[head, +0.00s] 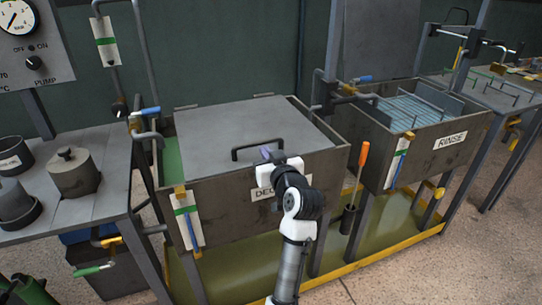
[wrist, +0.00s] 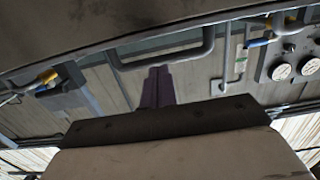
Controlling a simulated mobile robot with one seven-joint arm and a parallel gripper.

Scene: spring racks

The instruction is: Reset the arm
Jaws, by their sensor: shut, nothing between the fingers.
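My arm reaches up from the bottom of the head view. My gripper (head: 266,153) is in front of the black lid handle (head: 245,152) in that picture and overlaps its lower edge. In the wrist view my gripper (wrist: 158,72) shows two dark purple fingers pressed together with nothing between them. The handle (wrist: 162,62) shows there as a grey bar beyond the fingers. I cannot tell whether the fingers touch it. The grey lid (head: 215,125) lies over most of the left tank (head: 215,185), leaving a green strip open at its left.
A rinse tank (head: 440,150) with blue-tinted contents stands to the right. An orange-handled tool (head: 361,158) stands upright between the tanks. A side table (head: 105,165) with lidded pots is at the left. Yellow rails (head: 380,255) edge the tray below. Pipes and valves rise behind.

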